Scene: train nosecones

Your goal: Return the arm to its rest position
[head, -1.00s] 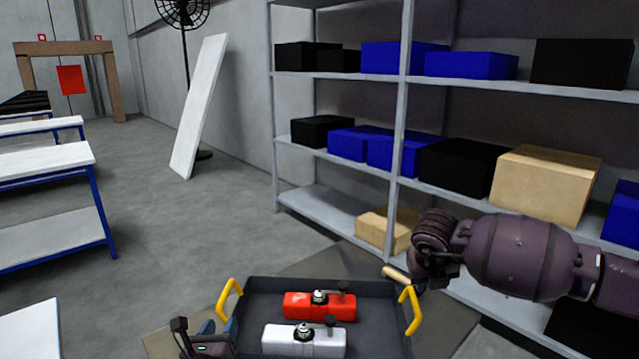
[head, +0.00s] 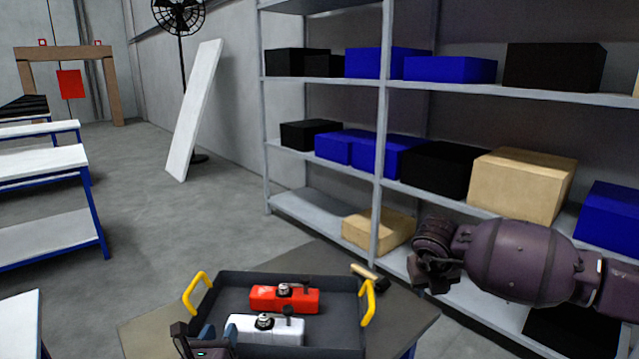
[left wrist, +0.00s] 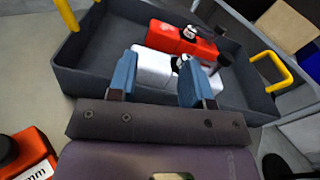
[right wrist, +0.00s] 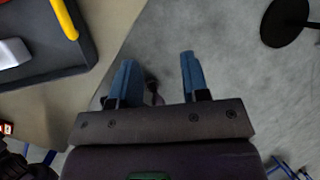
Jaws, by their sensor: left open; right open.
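My left gripper (head: 207,340) is at the bottom of the head view, at the near left of the dark tray (head: 335,283). In the left wrist view its blue fingers (left wrist: 160,80) are apart and empty, with the tray's near wall beyond them. The tray holds a red canister (head: 284,300) and a white canister (head: 265,331), both lying flat. My right gripper (head: 432,272) hangs at the right, clear of the tray. In the right wrist view its fingers (right wrist: 157,80) are apart with bare floor beyond.
The tray, with yellow handles (head: 368,303), stands on a table (head: 412,318). Shelving (head: 378,140) with boxes is behind my right arm. Blue-legged benches (head: 40,160) are at left. Another red object (left wrist: 28,155) shows at the left wrist view's lower left.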

